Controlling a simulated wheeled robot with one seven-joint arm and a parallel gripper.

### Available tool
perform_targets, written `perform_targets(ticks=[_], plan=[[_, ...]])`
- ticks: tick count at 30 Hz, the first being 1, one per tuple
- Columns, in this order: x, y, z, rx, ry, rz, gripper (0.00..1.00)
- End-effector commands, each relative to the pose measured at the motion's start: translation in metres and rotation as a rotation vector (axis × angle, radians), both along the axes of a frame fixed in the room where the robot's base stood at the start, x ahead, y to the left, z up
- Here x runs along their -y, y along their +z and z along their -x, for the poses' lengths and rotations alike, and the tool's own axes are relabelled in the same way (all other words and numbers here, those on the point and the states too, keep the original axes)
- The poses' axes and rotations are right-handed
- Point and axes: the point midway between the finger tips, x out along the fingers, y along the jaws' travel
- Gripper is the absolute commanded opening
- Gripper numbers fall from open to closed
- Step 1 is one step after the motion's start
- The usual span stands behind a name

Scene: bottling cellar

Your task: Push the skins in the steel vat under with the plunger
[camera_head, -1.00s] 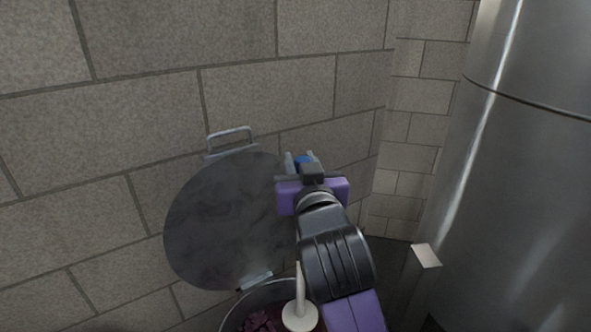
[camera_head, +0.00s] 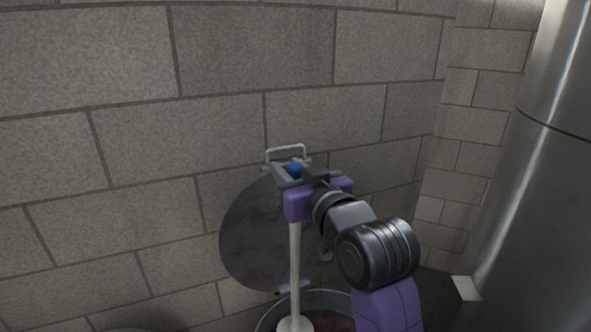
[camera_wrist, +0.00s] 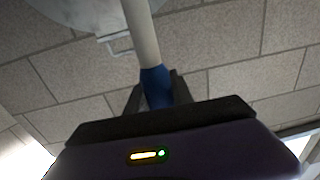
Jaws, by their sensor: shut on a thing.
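The plunger is a pale pole (camera_head: 295,265) with a blue grip (camera_head: 295,168) at its top and a pale disc (camera_head: 294,325) at its foot. My gripper (camera_head: 293,174) is shut on the blue grip; the wrist view shows the grip (camera_wrist: 156,86) between the two fingers. The pole looks about upright. The steel vat (camera_head: 325,293) is at the bottom edge, mostly cut off, with a little of the dark red skins (camera_head: 335,323) showing. The disc appears at the vat's left part; I cannot tell whether it touches the skins.
The vat's round grey lid (camera_head: 250,240) stands open against the block wall (camera_head: 180,200), close behind my gripper, its handle (camera_head: 286,150) on top. A large steel tank (camera_head: 545,210) stands at the right.

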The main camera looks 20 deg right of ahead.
Motion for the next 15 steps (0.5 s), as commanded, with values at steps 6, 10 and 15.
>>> perform_targets(ticks=[6,10,15], plan=[[0.000,-0.015,0.000,0.003,-0.001,0.000,0.00],[0.000,-0.029,0.000,0.002,-0.002,-0.001,0.00],[0.000,-0.050,0.000,0.003,-0.002,-0.001,0.00]])
